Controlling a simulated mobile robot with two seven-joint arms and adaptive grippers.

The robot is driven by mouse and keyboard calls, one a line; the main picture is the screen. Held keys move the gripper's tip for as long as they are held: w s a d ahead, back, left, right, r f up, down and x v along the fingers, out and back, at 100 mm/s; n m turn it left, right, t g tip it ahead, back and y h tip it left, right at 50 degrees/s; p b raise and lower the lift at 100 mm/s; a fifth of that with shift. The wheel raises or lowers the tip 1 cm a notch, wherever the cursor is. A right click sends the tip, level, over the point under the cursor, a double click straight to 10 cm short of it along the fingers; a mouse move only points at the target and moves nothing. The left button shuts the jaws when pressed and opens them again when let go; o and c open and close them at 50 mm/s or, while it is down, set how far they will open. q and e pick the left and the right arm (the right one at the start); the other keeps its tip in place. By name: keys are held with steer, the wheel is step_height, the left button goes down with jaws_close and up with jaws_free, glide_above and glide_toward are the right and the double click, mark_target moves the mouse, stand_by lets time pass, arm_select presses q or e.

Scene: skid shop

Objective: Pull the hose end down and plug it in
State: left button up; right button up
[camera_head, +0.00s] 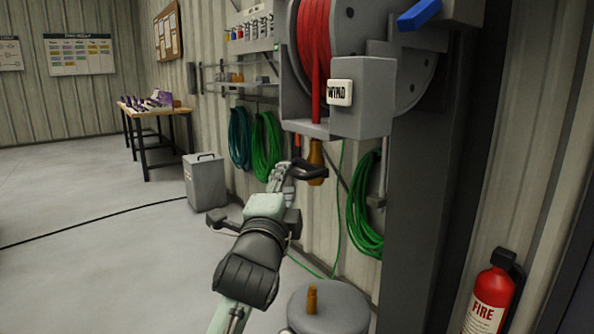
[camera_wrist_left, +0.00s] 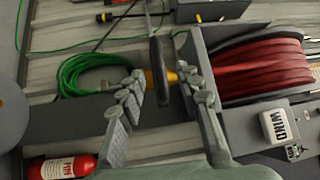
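A red hose is wound on the wall reel (camera_head: 315,40), and its strand drops to an orange-brown hose end (camera_head: 316,158) below the reel's bracket. In the left wrist view the hose end (camera_wrist_left: 172,77) lies beyond the gap between my fingers. My left gripper (camera_head: 297,170) is open, with its fingers apart in the left wrist view (camera_wrist_left: 158,95). A dark bar (camera_wrist_left: 158,70) crosses that gap and partly hides the hose end; contact cannot be told. A brass-coloured fitting (camera_head: 312,299) stands upright on a grey round tank (camera_head: 345,308) below. My right gripper is out of view.
A grey box (camera_head: 362,95) with a "WIND" button (camera_head: 340,92) sits beside the reel. Green hose coils (camera_head: 365,225) hang on the wall. A dark post (camera_head: 425,200) and a fire extinguisher (camera_head: 490,300) stand right. The floor at left is mostly open.

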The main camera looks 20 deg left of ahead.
mark_target(305, 165)
arm_select(q)
steer(key=w, duration=0.5)
steer(key=shift+w+a+r, duration=0.25)
steer(key=shift+a+r, duration=0.05)
steer(key=shift+a, duration=0.05)
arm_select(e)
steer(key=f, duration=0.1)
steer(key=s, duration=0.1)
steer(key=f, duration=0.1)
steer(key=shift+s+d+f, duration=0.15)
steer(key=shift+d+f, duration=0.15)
arm_select(q)
steer(key=shift+c, duration=0.8)
steer(key=c, duration=0.5)
jaws_close()
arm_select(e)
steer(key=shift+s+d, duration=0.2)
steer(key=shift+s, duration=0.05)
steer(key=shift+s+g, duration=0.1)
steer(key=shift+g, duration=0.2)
